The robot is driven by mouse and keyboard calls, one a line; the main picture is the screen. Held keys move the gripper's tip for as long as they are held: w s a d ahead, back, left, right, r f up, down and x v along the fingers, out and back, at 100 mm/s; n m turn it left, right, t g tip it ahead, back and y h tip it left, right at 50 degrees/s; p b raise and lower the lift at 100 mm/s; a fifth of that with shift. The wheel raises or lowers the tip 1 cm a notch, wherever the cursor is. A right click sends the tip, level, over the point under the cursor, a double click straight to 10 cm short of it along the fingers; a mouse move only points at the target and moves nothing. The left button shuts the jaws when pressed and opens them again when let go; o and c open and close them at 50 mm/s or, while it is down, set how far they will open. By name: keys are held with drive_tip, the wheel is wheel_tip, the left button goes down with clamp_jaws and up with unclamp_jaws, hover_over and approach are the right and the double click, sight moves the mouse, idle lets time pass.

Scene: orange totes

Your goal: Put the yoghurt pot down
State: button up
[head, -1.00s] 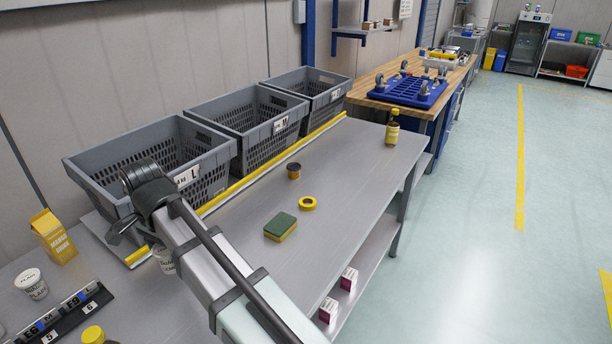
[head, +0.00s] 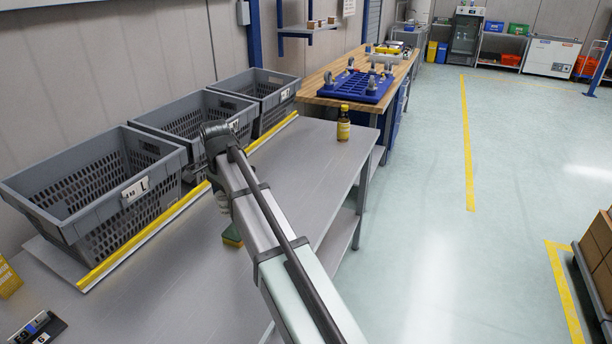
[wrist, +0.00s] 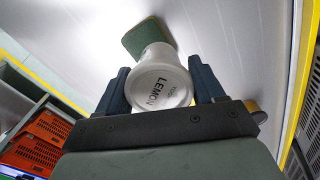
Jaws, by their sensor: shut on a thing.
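The yoghurt pot (wrist: 160,84) is white, with LEMON lettering on the end facing the wrist camera. My gripper (wrist: 158,70) is shut on it, one dark finger on each side. In the head view my arm covers most of the gripper and pot; a whitish bit of the pot (head: 222,199) shows beside the arm, over the grey bench (head: 170,262). I cannot tell whether the pot touches the bench. A green and yellow sponge (head: 232,236) lies on the bench, partly behind my arm; it also shows just beyond the pot in the wrist view (wrist: 146,38).
Grey crates marked with labels, a near one (head: 100,205), a middle one (head: 190,107) and a far one (head: 268,85), line the back behind a yellow strip (head: 140,243). The bench is clear between arm and bottle.

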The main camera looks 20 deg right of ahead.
drive_tip(key=w+d+m, duration=0.2)
drive_tip(key=w+d, duration=0.5)
drive_tip(key=d, duration=0.4)
drive_tip(key=w+d+m, duration=0.2)
drive_tip(key=w+d, duration=0.5)
drive_tip(key=d, duration=0.5)
drive_tip(key=w+d+m, duration=0.2)
drive_tip(key=w+m, duration=0.1)
drive_tip(key=w, duration=0.7)
drive_tip(key=shift+a+f, duration=0.1)
drive_tip(key=shift+f, duration=4.15)
drive_tip(key=shift+f, duration=0.1)
drive_tip(key=o, duration=1.1)
drive_tip(key=shift+o, duration=0.2)
wheel_tip(320, 180, up, 12)
